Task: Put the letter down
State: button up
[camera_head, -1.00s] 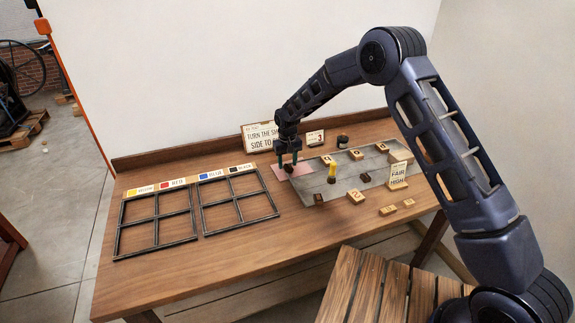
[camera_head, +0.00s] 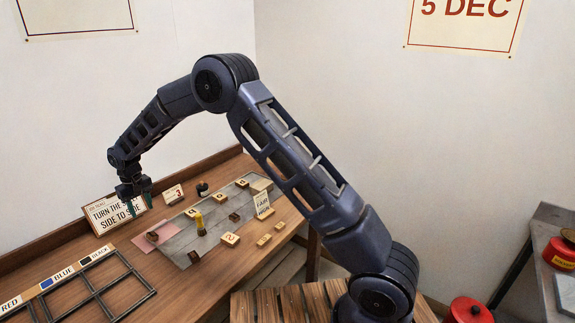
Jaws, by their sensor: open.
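My gripper (camera_head: 140,204) is open and empty. It hangs in the air in front of the sign, above the far left end of the grey plate (camera_head: 210,241). A small dark block (camera_head: 151,237), which looks like the letter, lies on the pink pad (camera_head: 158,232) at the plate's left end, below my fingers and apart from them. Its face is too small to read. Other dark blocks lie on the plate, one near the front edge (camera_head: 194,256) and one farther right (camera_head: 234,217).
A yellow-topped peg (camera_head: 199,223) and a block marked 2 (camera_head: 229,239) are on the plate. A sign (camera_head: 113,213) leans at the back. Black divided frames (camera_head: 97,290) lie at left. A red tin (camera_head: 470,311) stands at lower right.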

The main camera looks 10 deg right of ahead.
jog(key=w+d+r+m, duration=0.1)
jog(key=w+d+r, duration=0.2)
jog(key=d+r, duration=0.5)
jog(key=w+d+r+m, duration=0.1)
jog(key=w+d+r, duration=0.2)
jog(key=d+r, duration=0.55)
jog(key=s+d+r+m+t, duration=0.1)
jog(key=d+r, duration=0.3)
jog(key=d, duration=0.7)
jog(key=s+d+r+m+t, duration=0.15)
jog(key=d+r, duration=0.25)
jog(key=d, duration=0.7)
jog(key=s+d+r+m, duration=0.1)
jog(key=s+d+r, duration=0.1)
jog(key=s+d, duration=0.5)
jog(key=s+d+r+m, duration=0.1)
jog(key=s+d+r, duration=0.2)
jog(key=d, duration=0.7)
jog(key=s+d+f+m+t, duration=0.2)
jog(key=s+d+f, duration=0.2)
jog(key=s+d, duration=0.8)
jog(key=s, duration=0.4)
jog(key=shift+m, duration=0.25)
